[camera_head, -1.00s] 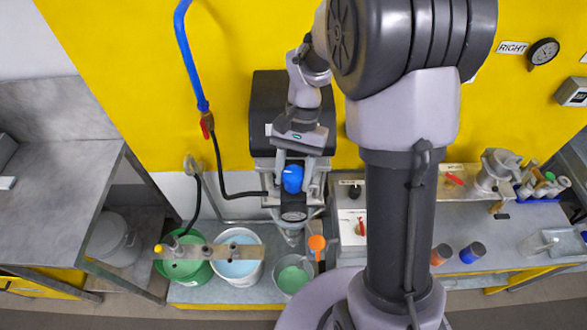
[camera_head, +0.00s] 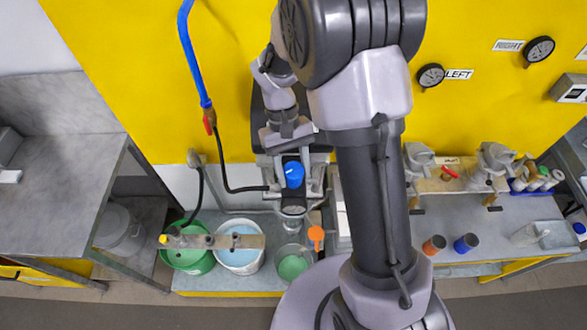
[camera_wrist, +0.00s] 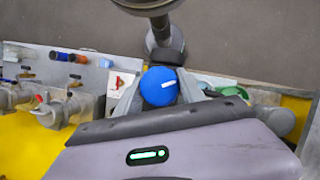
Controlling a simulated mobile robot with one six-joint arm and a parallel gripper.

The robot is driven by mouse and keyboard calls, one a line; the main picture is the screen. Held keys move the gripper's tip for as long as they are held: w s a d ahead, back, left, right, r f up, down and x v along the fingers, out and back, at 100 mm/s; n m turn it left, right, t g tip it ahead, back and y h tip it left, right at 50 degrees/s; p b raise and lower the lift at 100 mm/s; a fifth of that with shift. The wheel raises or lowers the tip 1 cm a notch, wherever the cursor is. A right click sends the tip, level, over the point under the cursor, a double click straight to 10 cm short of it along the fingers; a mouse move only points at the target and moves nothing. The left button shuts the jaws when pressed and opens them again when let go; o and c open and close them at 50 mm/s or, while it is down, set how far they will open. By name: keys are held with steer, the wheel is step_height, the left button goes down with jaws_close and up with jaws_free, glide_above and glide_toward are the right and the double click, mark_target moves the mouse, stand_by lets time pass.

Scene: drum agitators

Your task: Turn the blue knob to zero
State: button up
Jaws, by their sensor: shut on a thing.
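The blue knob (camera_head: 294,174) is on top of a machine with a dark housing, near the middle of the head view. In the wrist view the fingers (camera_wrist: 159,90) show left and right of the knob. Any scale markings around the knob are hidden or too small to read.
Below the machine stand a green bucket (camera_head: 188,259), a white bucket with light blue liquid (camera_head: 240,256) and a container with green contents (camera_head: 293,266). An orange scoop (camera_head: 316,235) is close by. Orange (camera_head: 434,244) and blue (camera_head: 466,243) jars stand right.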

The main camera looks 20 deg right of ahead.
stand_by(0.4)
steer(key=o, duration=1.3)
steer(key=shift+o, duration=0.2)
steer(key=p+v, duration=0.1)
steer(key=v, duration=1.6)
steer(key=shift+r, duration=0.25)
